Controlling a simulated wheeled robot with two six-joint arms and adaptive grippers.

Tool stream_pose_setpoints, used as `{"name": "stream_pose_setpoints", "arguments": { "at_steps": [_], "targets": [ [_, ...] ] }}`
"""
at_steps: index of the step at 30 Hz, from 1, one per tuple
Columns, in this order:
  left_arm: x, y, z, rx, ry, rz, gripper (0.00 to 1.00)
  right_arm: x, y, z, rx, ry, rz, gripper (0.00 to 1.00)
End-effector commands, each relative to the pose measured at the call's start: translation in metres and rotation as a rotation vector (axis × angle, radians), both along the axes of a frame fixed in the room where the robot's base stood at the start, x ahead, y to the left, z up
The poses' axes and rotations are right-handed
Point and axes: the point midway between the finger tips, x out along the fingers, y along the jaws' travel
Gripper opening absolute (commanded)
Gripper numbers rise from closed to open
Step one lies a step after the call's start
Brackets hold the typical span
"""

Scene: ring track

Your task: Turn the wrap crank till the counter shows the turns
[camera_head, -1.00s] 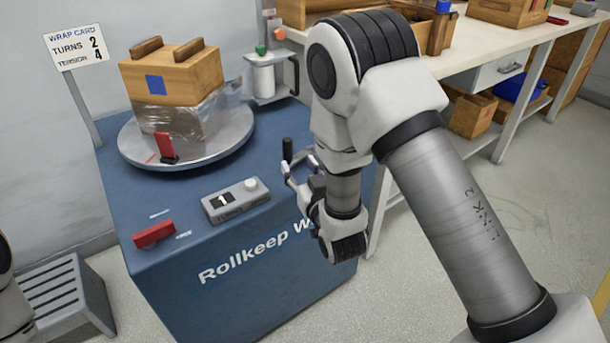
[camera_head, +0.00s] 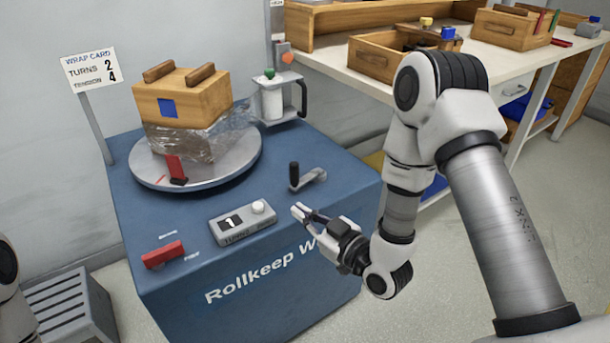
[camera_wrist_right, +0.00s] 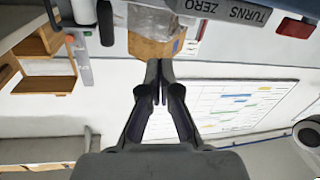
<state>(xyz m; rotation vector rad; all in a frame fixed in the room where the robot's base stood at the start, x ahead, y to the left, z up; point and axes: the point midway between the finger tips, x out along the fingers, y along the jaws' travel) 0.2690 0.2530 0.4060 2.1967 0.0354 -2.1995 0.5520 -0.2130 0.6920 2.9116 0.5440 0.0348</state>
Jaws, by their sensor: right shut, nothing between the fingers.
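The wrap crank (camera_head: 309,177) is a grey arm with a black upright handle on the blue machine top (camera_head: 340,178). The turns counter (camera_head: 243,223) shows 1. The wrap card (camera_head: 89,71) reads turns 2, tension 4. My right gripper (camera_head: 299,211) is shut and empty, in front of the crank and apart from it, right of the counter. In the right wrist view its fingertips (camera_wrist_right: 158,82) meet with nothing between them. The counter box (camera_wrist_right: 225,10) shows at that view's top edge. A wooden crate (camera_head: 181,98), partly wrapped in film, sits on the round turntable (camera_head: 150,176). My left gripper is out of view.
A red lever (camera_head: 163,254) sits on the machine's front left. A red piece (camera_head: 175,169) stands on the turntable rim. The film roll post (camera_head: 271,100) stands behind the crank. A white bench (camera_head: 385,75) holds wooden trays at the back right. A grey step (camera_head: 70,308) is at left.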

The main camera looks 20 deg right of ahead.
Motion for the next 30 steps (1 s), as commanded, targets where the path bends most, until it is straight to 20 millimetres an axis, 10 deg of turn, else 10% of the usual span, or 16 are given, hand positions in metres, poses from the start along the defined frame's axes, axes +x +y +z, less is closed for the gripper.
{"name": "stream_pose_setpoints", "arguments": {
  "at_steps": [9, 30],
  "targets": [
    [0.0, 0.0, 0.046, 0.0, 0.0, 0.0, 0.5, -0.031, -0.082, 0.001, 0.174, 0.047, -0.117, 0.0],
    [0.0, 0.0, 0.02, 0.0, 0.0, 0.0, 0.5, 0.087, -0.049, -0.005, 0.172, 0.049, -0.114, 0.0]
  ]
}}
